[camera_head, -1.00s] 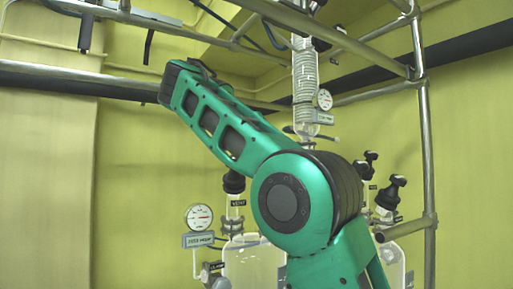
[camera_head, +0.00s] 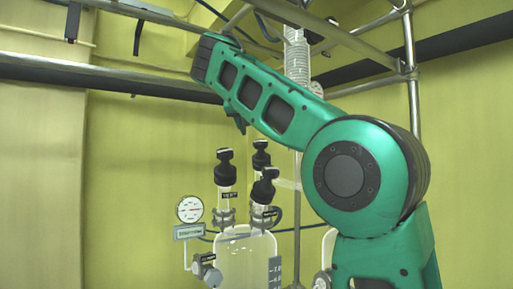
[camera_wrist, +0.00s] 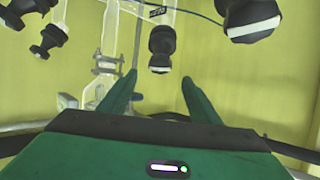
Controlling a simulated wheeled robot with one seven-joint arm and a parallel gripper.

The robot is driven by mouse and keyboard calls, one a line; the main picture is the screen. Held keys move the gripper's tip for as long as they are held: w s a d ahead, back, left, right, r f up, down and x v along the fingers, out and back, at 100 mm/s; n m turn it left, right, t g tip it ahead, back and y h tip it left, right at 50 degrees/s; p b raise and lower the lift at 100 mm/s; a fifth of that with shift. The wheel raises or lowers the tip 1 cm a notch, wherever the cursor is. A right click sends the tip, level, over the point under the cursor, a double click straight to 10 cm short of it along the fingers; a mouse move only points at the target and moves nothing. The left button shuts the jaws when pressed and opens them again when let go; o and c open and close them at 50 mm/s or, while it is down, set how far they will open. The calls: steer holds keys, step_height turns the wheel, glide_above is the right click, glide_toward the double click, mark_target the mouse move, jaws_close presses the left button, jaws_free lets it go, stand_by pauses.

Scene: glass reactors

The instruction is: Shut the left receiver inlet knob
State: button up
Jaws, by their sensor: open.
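The left receiver (camera_head: 245,262) is a clear glass vessel low in the head view. Several black knobs stand above it: one over a VENT label (camera_head: 225,168), one farther back (camera_head: 261,155), and a tilted one at right (camera_head: 265,187). I cannot read which label says inlet. My gripper (camera_wrist: 153,85) is open and empty in the wrist view, its two green fingers apart. A black knob with a pale band (camera_wrist: 162,48) shows beyond the fingertips, between their lines. No finger visibly touches it. In the head view my arm hides most of my gripper.
A round gauge (camera_head: 190,209) stands left of the receiver, with a valve (camera_head: 207,270) below. Metal rails (camera_head: 410,45) and a coiled glass condenser (camera_head: 297,58) are above. The wrist view shows other black knobs at upper left (camera_wrist: 48,40) and upper right (camera_wrist: 250,18).

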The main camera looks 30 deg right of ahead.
mark_target(260, 142)
steer(key=x, duration=1)
steer(key=shift+w+d, duration=0.25)
steer(key=c, duration=1.1)
